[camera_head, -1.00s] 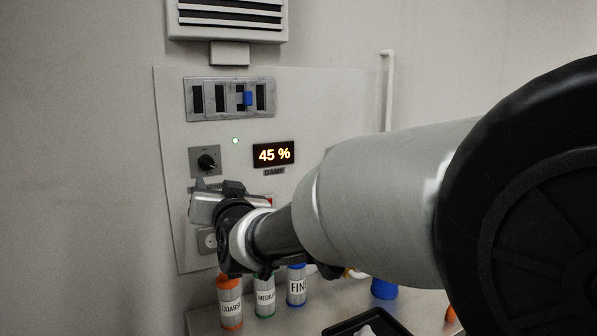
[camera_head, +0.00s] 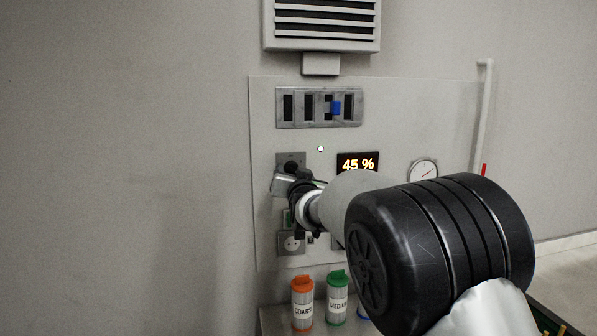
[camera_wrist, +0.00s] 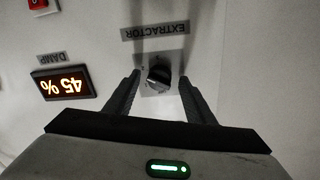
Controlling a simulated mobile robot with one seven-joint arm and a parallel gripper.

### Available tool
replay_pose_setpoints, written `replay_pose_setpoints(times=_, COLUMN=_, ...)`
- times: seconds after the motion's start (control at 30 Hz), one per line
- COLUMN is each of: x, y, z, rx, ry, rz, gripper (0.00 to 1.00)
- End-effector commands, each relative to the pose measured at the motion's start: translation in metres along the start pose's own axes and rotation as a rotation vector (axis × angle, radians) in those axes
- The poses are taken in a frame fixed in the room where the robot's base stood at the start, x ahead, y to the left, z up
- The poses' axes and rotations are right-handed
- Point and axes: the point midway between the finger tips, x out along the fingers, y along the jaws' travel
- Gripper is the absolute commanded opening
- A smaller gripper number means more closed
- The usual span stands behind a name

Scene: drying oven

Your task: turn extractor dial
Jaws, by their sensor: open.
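The extractor dial (camera_wrist: 158,73) is a dark round knob on a small grey square plate, under an upside-down EXTRACTOR label (camera_wrist: 155,30) in the wrist view. My gripper (camera_wrist: 160,80) is open, with one finger on each side of the dial plate. I cannot tell whether the fingers touch the knob. In the head view my gripper (camera_head: 287,178) is at the dial's plate (camera_head: 291,160) and hides most of the knob.
A display (camera_head: 357,163) reads 45 % to the right of the dial. A slotted panel with a blue slider (camera_head: 336,108) is above, and a socket (camera_head: 291,243) is below. A gauge (camera_head: 423,171) is further right. Orange (camera_head: 302,302) and green (camera_head: 337,297) canisters stand below.

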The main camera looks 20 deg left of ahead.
Motion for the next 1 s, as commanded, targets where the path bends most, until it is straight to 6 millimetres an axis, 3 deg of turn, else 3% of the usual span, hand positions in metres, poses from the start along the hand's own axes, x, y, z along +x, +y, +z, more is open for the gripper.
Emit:
replay_pose_setpoints(times=0.4, x=0.0094, y=0.0004, z=0.0004, rx=0.000, ry=0.000, rz=0.000, gripper=0.49)
replay_pose_setpoints(times=0.63, x=0.0092, y=0.0000, z=0.0003, rx=0.000, ry=0.000, rz=0.000, gripper=0.11)
replay_pose_setpoints(times=1.0, x=0.0091, y=0.0001, z=0.0018, rx=-0.055, ry=0.004, rz=-0.002, gripper=0.10)
